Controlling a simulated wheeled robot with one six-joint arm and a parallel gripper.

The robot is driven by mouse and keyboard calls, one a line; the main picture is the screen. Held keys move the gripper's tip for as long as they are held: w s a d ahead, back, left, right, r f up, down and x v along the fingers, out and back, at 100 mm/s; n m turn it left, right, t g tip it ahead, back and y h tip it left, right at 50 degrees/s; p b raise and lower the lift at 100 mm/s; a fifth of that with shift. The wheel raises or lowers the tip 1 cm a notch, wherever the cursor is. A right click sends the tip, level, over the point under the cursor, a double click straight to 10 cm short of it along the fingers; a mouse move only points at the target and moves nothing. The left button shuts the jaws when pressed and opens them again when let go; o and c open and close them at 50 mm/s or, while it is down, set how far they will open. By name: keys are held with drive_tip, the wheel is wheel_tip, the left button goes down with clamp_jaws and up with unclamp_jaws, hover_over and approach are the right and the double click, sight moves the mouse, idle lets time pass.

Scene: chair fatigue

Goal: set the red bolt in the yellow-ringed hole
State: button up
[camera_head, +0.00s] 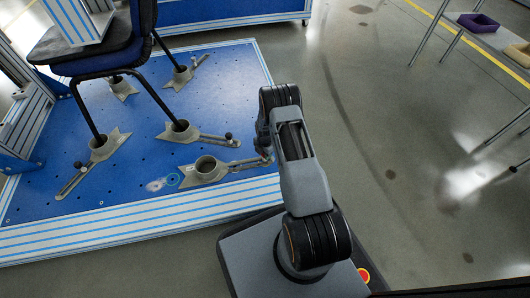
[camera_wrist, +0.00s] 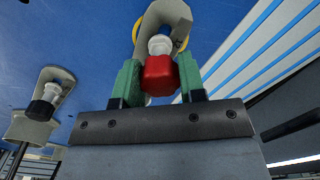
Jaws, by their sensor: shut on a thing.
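My gripper (camera_wrist: 158,80), with green fingers, is shut on the red bolt (camera_wrist: 158,77) in the wrist view. The bolt's red head sits between the fingers, and a white part shows just beyond it. That part lies over the slotted end of a grey clamp foot (camera_wrist: 171,12). Parts of a yellow ring (camera_wrist: 137,29) show on the blue plate beside the slotted end; the hole itself is hidden. I cannot tell whether the bolt is in the hole. In the head view the clamp foot (camera_head: 206,169) lies near the plate's front, and my arm hides the bolt.
The blue plate (camera_head: 110,194) has a striped front edge. A chair (camera_head: 100,55) stands on it with legs in several clamp feet. Another foot with a black-headed bolt (camera_wrist: 41,110) is left in the wrist view. Open floor (camera_head: 400,150) lies right; a table with a purple tray (camera_head: 478,23) stands beyond.

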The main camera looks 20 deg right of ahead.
drive_tip(key=shift+f, duration=0.3)
drive_tip(key=o, duration=1)
drive_tip(key=shift+c, duration=0.2)
wheel_tip(320, 180, up, 14)
drive_tip(key=p, duration=0.6)
drive_tip(key=shift+s+f, duration=0.1)
